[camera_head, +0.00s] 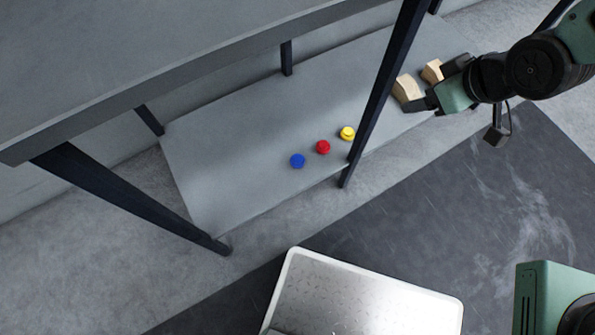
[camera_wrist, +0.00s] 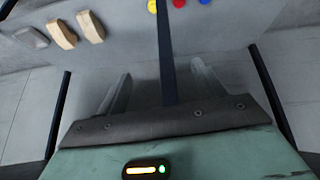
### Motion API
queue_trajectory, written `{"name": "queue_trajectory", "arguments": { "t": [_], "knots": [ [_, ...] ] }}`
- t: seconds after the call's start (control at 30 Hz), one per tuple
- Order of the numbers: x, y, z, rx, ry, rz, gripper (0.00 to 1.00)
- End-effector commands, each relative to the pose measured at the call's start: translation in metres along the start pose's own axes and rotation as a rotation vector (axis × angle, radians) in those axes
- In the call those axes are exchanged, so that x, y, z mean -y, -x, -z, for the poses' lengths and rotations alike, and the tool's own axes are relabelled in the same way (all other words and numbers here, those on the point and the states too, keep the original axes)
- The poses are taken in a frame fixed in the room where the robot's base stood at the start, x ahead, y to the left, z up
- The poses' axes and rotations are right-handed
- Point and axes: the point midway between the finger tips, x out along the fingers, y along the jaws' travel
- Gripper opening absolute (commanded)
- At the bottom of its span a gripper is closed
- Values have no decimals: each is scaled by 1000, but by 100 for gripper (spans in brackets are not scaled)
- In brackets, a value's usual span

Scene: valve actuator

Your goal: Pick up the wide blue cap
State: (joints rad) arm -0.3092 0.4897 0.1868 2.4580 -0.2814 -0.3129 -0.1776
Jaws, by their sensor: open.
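The wide blue cap (camera_head: 297,160) sits on the grey lower shelf (camera_head: 225,150), nearest the shelf's front left of a row of three caps. In the wrist view only part of the blue cap (camera_wrist: 205,2) shows at the top edge. My gripper (camera_head: 437,86) is at the right in the head view, well apart from the blue cap. In the wrist view its two fingers (camera_wrist: 162,78) are spread with nothing held between them. A dark table leg stands between my gripper and the caps in the head view.
A red cap (camera_head: 323,147) and a yellow cap (camera_head: 347,133) sit beside the blue one. The dark leg (camera_head: 385,90) and the upper table top (camera_head: 150,60) are obstacles. Wooden blocks (camera_head: 407,89) lie near my gripper. The shelf left of the caps is clear.

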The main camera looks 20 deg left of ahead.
Motion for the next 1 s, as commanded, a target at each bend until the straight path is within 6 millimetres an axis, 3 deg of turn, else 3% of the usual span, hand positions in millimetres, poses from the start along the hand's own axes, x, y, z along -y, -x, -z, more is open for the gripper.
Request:
{"name": "queue_trajectory", "arguments": {
  "t": [0.03,0.1,0.3,0.5,0.7,0.87,1.0],
  "knots": [
    [2,-45,-20,-28,18,10,69],
    [2,-81,-32,-77,48,23,69],
    [11,-177,-68,-224,119,64,69],
    [25,-256,-106,-369,166,110,69],
    [39,-311,-140,-490,184,149,69],
    [56,-345,-166,-588,188,190,69],
    [86,-344,-169,-700,188,256,69]
  ]
}}
